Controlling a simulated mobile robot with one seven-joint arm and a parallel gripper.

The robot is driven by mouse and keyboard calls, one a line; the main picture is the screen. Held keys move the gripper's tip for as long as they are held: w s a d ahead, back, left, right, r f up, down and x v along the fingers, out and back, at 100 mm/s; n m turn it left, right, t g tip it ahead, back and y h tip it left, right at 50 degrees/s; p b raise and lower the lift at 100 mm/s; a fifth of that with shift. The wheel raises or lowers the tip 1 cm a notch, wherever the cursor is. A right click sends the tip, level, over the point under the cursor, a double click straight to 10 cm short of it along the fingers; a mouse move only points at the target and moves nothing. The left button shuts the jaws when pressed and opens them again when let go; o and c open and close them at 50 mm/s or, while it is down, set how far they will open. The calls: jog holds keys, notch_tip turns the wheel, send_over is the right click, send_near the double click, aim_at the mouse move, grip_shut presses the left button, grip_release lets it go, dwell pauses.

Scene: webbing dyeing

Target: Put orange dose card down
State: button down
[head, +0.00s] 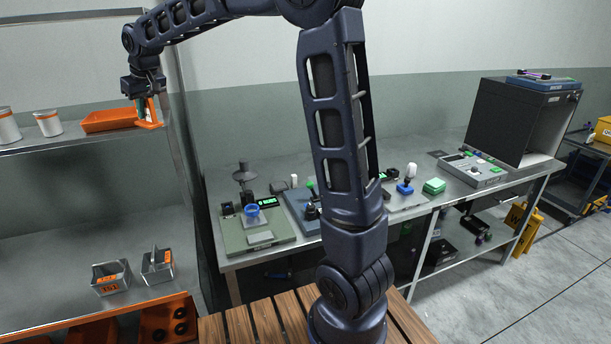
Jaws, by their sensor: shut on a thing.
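My gripper (146,103) is at the upper left in the head view, pointing down at the right end of the upper metal shelf. It is shut on a small orange piece with a white part, which I take as the orange dose card (150,124). The card is at the shelf's front edge, just right of the orange tray (103,122). The fingers hide part of it. I cannot tell whether it touches the shelf.
White cans (48,124) stand left of the tray. Metal bins (110,278) sit on the lower shelf. A shelf post (182,110) stands close right of my gripper. A workbench (300,246) with scales and devices stands at the middle and right.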

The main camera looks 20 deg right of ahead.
jog(key=d+f+m+h, duration=0.1)
jog(key=d+f+m, duration=0.15)
jog(key=d, duration=1.45)
jog(key=w+d+f+m+h, duration=0.15)
jog(key=w+d+f, duration=0.5)
jog(key=d, duration=0.85)
jog(key=w+d+f+m, duration=0.2)
jog(key=w+d+f, duration=0.4)
jog(key=d, duration=0.8)
jog(key=w+d+f+m, duration=0.1)
jog(key=w+d+f, duration=0.5)
jog(key=d, duration=0.9)
jog(key=shift+t, duration=0.4)
jog(key=f, duration=1.2)
jog(key=w+f, duration=0.1)
jog(key=f, duration=0.5)
jog(key=shift+w+f, duration=0.1)
jog(key=shift+f, duration=0.3)
jog(key=shift+f, duration=0.2)
jog(key=c, duration=1.5)
grip_release()
jog(key=shift+o, duration=0.2)
jog(key=shift+r, duration=0.1)
